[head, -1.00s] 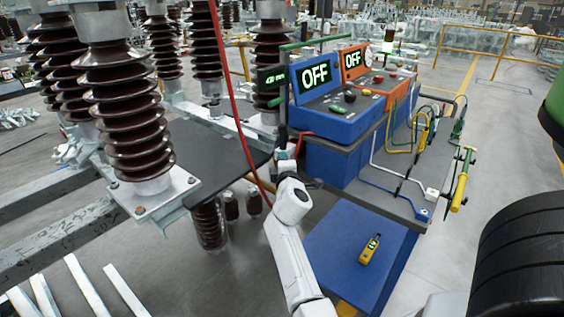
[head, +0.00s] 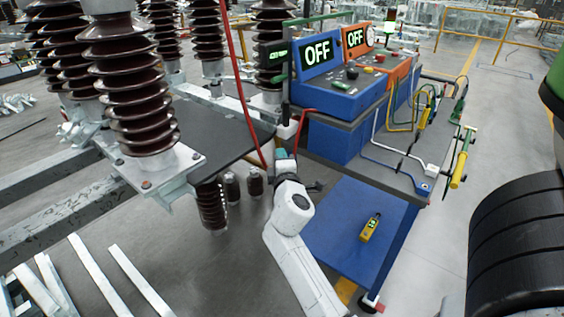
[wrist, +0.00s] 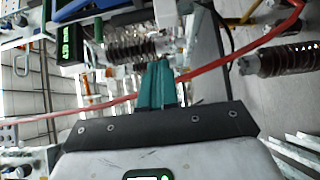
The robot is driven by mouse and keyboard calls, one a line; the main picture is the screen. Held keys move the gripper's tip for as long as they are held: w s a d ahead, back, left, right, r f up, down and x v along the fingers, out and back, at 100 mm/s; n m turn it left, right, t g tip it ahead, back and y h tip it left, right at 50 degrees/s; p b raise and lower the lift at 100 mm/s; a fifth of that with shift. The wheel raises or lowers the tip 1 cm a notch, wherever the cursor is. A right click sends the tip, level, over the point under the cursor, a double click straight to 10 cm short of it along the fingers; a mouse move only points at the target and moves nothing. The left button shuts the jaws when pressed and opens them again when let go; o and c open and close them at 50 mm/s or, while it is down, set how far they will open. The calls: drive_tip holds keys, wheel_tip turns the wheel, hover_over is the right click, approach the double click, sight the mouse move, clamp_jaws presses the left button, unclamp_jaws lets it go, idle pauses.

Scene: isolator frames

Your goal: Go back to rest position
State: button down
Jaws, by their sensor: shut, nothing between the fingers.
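My gripper (wrist: 157,80) shows in the wrist view as two teal fingers held together, with nothing between them. In the head view my gripper (head: 281,154) is at the end of my white arm, low in the middle, between the dark insulator platform and the blue test bench. A red cable (head: 240,98) hangs close by the gripper in the head view. In the wrist view the red cable (wrist: 232,58) runs across behind the fingers; I cannot tell whether it touches them.
Tall brown insulators (head: 133,95) on grey steel beams stand at the left. A blue console (head: 340,90) and an orange console (head: 372,50), both reading OFF, sit on the bench at the right. A yellow meter (head: 370,228) lies on the lower blue shelf. Open floor lies further right.

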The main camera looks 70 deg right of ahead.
drive_tip(key=shift+s+a, duration=0.35)
drive_tip(key=shift+a, duration=0.3)
drive_tip(key=shift+a, duration=0.1)
drive_tip(key=s+a+f+m+g+y+p, duration=0.25)
drive_tip(key=a+f+y, duration=0.3)
drive_tip(key=a, duration=0.35)
drive_tip(key=s+a+f+m+g+y+p, duration=0.1)
drive_tip(key=s+a+f+m+y, duration=0.25)
drive_tip(key=a+f, duration=0.35)
drive_tip(key=s+a+f+g+y+p, duration=0.1)
drive_tip(key=s+a+g+y, duration=0.1)
drive_tip(key=a, duration=0.7)
drive_tip(key=s+a+f+g+y+p, duration=0.1)
drive_tip(key=s+a+y, duration=0.3)
drive_tip(key=a, duration=0.5)
drive_tip(key=shift+s+f+g+y, duration=0.3)
drive_tip(key=shift+s+g+y, duration=0.1)
drive_tip(key=shift+s, duration=0.3)
drive_tip(key=shift+a, duration=0.1)
